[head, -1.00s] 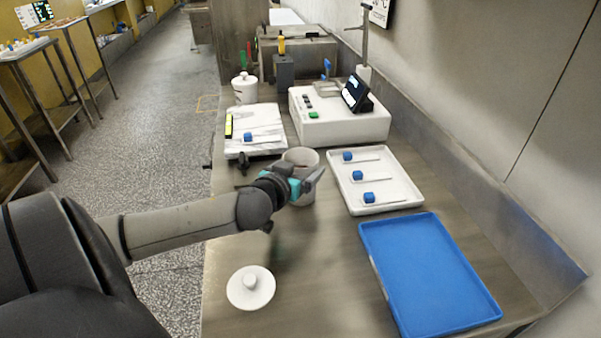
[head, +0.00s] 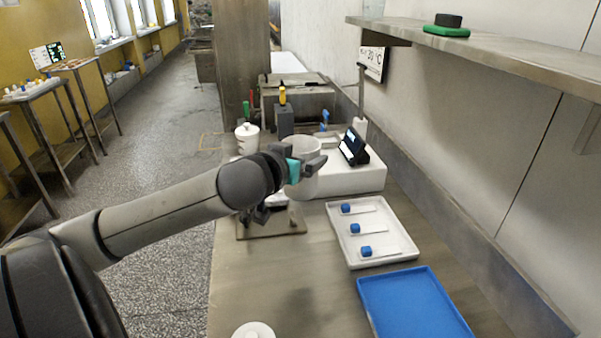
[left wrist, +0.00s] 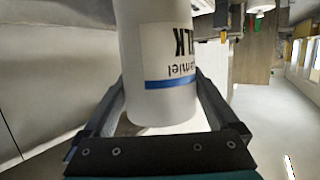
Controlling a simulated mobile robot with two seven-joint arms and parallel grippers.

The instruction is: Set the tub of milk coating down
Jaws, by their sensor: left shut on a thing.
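The tub of milk coating is a white cylinder (head: 305,168) with a blue band and dark lettering, which shows upside down in the left wrist view (left wrist: 160,90). My left gripper (head: 308,172) is shut on the tub and holds it raised in front of the white machine. In the left wrist view the fingers (left wrist: 158,100) stand on either side of the tub. A white knobbed lid (head: 254,331) lies on the near bench, cut by the picture's lower edge. My right gripper is not in view.
A lidded white tub (head: 247,139) stands behind. A shelf (head: 500,58) juts from the right wall. The bench's near middle (head: 290,285) is clear.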

